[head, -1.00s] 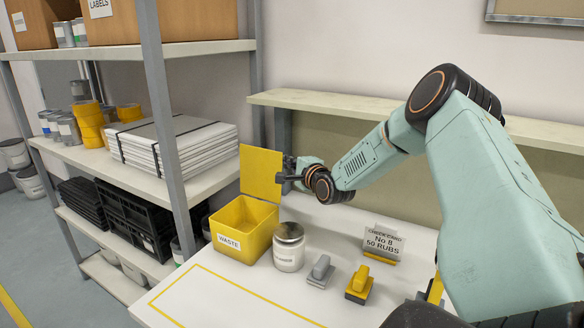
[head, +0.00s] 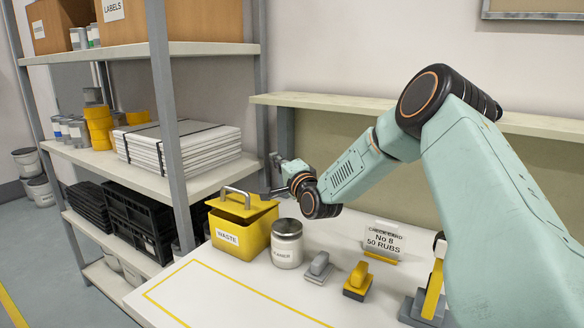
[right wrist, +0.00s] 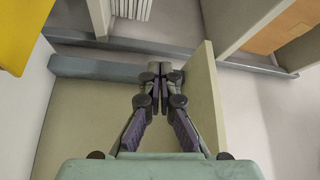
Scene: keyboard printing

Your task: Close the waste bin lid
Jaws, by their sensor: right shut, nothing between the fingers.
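The yellow waste bin (head: 228,236), labelled WASTE, stands on the bench at the left. My right gripper (head: 266,192) is at the lid's back right edge; touching or apart is unclear. In the right wrist view its fingers (right wrist: 160,74) are shut with nothing between them. A yellow surface (right wrist: 18,30) shows in that view's upper left corner. My left gripper is not in view.
A lidded jar (head: 287,245) stands close right of the bin. A grey stamp-like block (head: 318,267), a yellow one (head: 358,281) and a check card (head: 384,240) stand further right. A shelf rack post (head: 168,130) rises left of the bin.

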